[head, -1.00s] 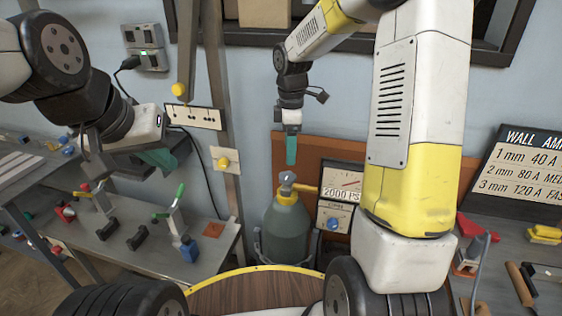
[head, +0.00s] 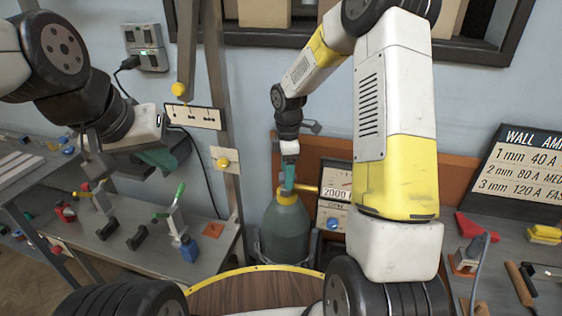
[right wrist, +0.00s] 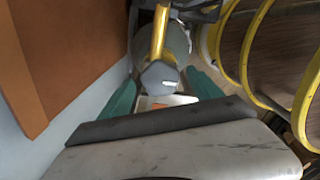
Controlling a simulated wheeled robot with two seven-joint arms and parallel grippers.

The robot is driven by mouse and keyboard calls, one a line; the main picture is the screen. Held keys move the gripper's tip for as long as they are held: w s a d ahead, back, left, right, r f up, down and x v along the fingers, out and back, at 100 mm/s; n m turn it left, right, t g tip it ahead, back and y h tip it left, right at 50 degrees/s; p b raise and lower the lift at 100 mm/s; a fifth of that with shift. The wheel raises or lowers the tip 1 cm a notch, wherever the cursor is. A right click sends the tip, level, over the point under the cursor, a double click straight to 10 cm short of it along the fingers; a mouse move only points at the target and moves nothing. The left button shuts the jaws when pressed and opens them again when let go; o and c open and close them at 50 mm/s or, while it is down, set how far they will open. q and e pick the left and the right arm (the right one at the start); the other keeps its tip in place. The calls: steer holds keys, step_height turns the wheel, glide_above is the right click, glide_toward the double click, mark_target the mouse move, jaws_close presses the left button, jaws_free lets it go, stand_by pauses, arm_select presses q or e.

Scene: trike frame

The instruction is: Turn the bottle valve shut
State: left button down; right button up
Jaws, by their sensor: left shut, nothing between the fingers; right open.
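A grey-green gas bottle (head: 286,233) stands upright behind the round wooden table. Its grey valve knob (right wrist: 160,78) and yellow outlet pipe (right wrist: 160,38) show in the right wrist view. My right gripper (head: 288,185) points down at the bottle top and hides most of the knob in the head view. In the right wrist view its teal fingers (right wrist: 163,92) are open, one on each side of the knob; I cannot tell whether they touch it. My left gripper (head: 162,157) is shut and empty at the left, away from the bottle, above the workbench.
A gauge panel (head: 334,190) stands right behind the bottle. An orange-brown board (head: 440,182) is behind it. The left workbench (head: 100,238) carries clamps with red and green handles. A round wooden table (head: 255,292) with a yellow rim lies in front.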

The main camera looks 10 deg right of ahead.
steer(key=c, duration=1.4)
steer(key=shift+o, duration=0.2)
